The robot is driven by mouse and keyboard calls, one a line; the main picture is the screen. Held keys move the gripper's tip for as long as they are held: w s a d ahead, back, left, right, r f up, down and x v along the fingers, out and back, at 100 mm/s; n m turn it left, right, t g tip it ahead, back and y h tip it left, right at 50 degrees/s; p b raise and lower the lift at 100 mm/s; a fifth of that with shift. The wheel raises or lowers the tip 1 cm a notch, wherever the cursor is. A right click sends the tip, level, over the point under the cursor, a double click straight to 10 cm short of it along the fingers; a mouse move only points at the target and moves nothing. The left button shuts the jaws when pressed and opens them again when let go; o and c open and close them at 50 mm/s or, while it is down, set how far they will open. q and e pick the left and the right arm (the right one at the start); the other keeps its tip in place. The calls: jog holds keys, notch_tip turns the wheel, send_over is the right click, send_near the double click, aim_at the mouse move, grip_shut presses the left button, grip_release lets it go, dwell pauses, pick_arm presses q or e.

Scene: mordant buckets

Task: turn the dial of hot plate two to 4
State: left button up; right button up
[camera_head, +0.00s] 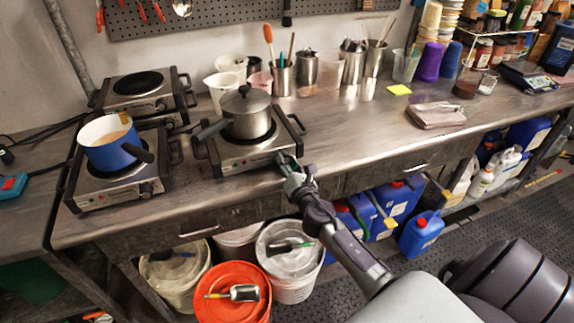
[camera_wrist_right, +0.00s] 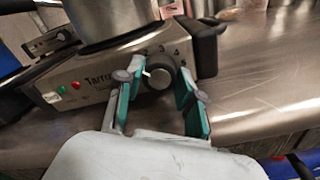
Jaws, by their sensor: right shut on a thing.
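The hot plate (camera_head: 232,160) gripped by its dial stands at the front of the steel bench with a lidded steel pot (camera_head: 247,114) on it. Its dial (camera_wrist_right: 160,76) shows in the right wrist view, at the right end of the front panel. My right gripper (camera_head: 284,160) is at this panel, with its green-padded fingers on both sides of the dial, shut on it. The gripper hides the dial in the head view. My left gripper is out of view.
Another hot plate (camera_head: 112,190) with a blue pot (camera_head: 115,145) stands to the left, and a third (camera_head: 146,92) is behind it. The pot's handle (camera_head: 212,130) points left. Buckets (camera_head: 290,270) stand below the bench.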

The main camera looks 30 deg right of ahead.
jog(key=m+b, duration=0.1)
jog(key=m, duration=0.3)
jog(key=shift+f+m, duration=0.1)
jog(key=shift+m, duration=0.2)
jog(key=m, duration=1)
jog(key=m+p, duration=0.1)
jog(key=m, duration=0.4)
jog(key=shift+f, duration=0.1)
jog(key=o, duration=1.1)
jog(key=shift+o, duration=0.2)
